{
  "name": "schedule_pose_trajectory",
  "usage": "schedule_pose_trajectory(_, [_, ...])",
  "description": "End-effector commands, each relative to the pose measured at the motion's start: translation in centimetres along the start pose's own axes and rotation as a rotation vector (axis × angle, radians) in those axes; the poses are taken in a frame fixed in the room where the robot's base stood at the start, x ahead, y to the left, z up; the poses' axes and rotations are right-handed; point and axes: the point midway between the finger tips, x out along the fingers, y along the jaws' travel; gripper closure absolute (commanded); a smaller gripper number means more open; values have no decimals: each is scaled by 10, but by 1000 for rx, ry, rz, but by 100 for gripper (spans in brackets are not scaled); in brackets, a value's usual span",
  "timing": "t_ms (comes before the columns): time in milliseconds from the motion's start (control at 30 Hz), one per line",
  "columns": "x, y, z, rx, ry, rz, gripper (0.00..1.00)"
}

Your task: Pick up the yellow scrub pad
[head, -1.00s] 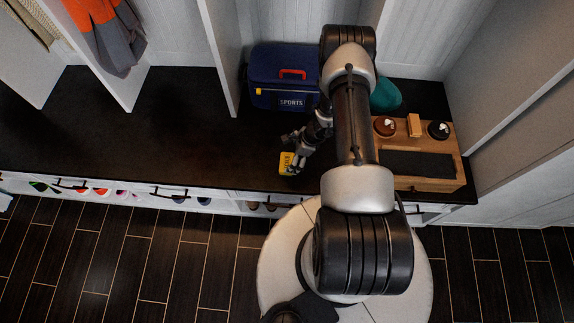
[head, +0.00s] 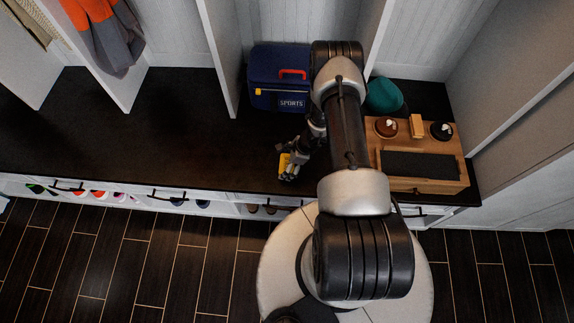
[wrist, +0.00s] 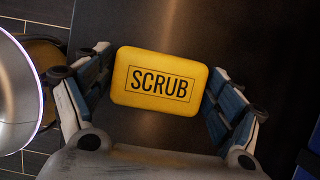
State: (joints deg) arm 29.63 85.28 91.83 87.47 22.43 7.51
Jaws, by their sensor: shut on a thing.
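The yellow scrub pad (wrist: 160,81) is marked "SCRUB" and sits between the two fingers of my gripper (wrist: 158,92) in the wrist view. The fingers press on its left and right ends, and its top face is fully visible. In the head view, my gripper (head: 286,166) is near the front edge of the dark bench top (head: 150,130), shut on the pad (head: 284,161), which is partly hidden by the fingers. I cannot tell whether the pad is touching the bench.
A blue sports bag (head: 277,82) stands behind my gripper. A wooden box (head: 418,184) with a dark brown and a black item on it and a teal object (head: 384,95) stand to the right. The bench to the left is clear.

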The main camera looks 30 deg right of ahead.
Motion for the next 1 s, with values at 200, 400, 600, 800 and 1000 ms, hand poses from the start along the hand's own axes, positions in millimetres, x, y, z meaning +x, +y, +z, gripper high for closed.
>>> schedule_pose_trajectory(200, [0,0,0,0,0,0,34])
schedule_pose_trajectory(400, [0,0,0,0,0,0,47])
schedule_pose_trajectory(600, [0,0,0,0,0,0,50])
schedule_pose_trajectory(800, [-11,0,5,0,0,0,50])
schedule_pose_trajectory(1000, [-45,-1,19,-1,0,-2,50])
